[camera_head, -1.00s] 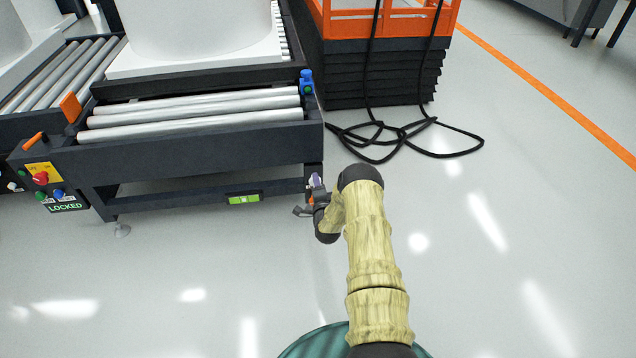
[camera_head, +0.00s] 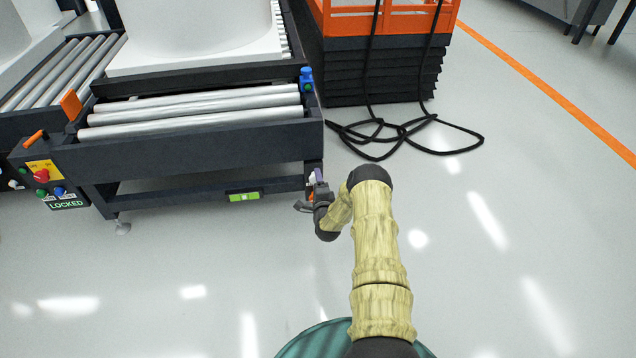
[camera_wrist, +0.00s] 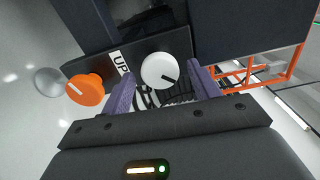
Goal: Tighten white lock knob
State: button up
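The white lock knob (camera_wrist: 157,70) shows in the wrist view as a round white cap with a dark pointer line, on a dark panel with an "UP" label (camera_wrist: 120,62). My gripper (camera_wrist: 161,76) has purple fingers spread wide, one on either side of the knob in the picture. Gaps show between the knob and both fingers, and nothing is held. In the head view, my gripper (camera_head: 312,186) is at the lower right corner of the roller conveyor frame (camera_head: 200,150). There the white knob cannot be made out.
An orange knob (camera_wrist: 85,89) sits left of the white one in the wrist view. In the head view, an orange lift (camera_head: 380,60) stands behind right with looped black cable (camera_head: 410,135) on the floor. A control box (camera_head: 45,180) is at left. Floor in front is clear.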

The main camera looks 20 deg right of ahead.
jog(key=p+v, duration=0.8)
jog(key=v, duration=0.9)
jog(key=shift+s, duration=0.25)
jog(key=shift+r, duration=0.15)
